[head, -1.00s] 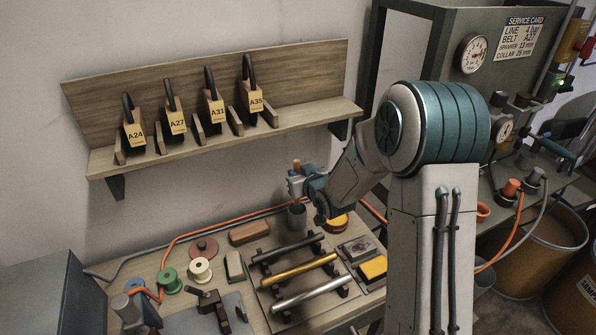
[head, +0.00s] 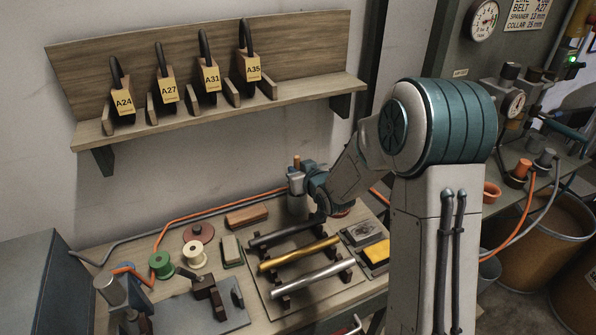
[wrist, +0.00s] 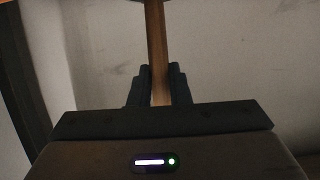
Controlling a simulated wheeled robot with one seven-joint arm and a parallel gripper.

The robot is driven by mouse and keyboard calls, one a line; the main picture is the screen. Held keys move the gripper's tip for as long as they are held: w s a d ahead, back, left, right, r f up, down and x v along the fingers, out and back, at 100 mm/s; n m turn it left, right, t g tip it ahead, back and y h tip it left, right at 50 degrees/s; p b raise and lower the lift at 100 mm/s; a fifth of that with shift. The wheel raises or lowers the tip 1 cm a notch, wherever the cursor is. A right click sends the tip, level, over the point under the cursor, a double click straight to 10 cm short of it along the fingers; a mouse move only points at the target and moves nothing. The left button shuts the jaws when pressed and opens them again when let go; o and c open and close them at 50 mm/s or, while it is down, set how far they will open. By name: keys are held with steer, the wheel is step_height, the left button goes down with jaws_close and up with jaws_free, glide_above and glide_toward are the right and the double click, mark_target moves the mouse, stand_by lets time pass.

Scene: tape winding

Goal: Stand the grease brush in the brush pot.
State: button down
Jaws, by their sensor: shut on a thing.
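My gripper (head: 297,183) is shut on the grease brush, whose brown wooden handle (wrist: 157,55) runs upright between the two dark fingers in the wrist view. In the head view a short orange-brown end of the handle (head: 297,162) sticks up above the gripper. The brush pot (head: 297,205) is a small grey cup at the back of the bench, directly below the gripper and partly covered by it. The bristles are hidden, so I cannot tell whether they are inside the pot.
A rack with black, gold and silver rollers (head: 300,253) lies in front of the pot. A brown block (head: 247,217) is to its left, and a yellow pad (head: 376,253) to the right. An orange hose (head: 205,215) runs along the wall. The labelled shelf (head: 225,118) hangs above.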

steer(key=c, duration=1.3)
jaws_free()
steer(key=b+v, duration=0.1)
steer(key=v, duration=1.2)
steer(key=shift+s+d+r, duration=0.1)
steer(key=shift+s+d, duration=0.1)
steer(key=shift+s, duration=0.15)
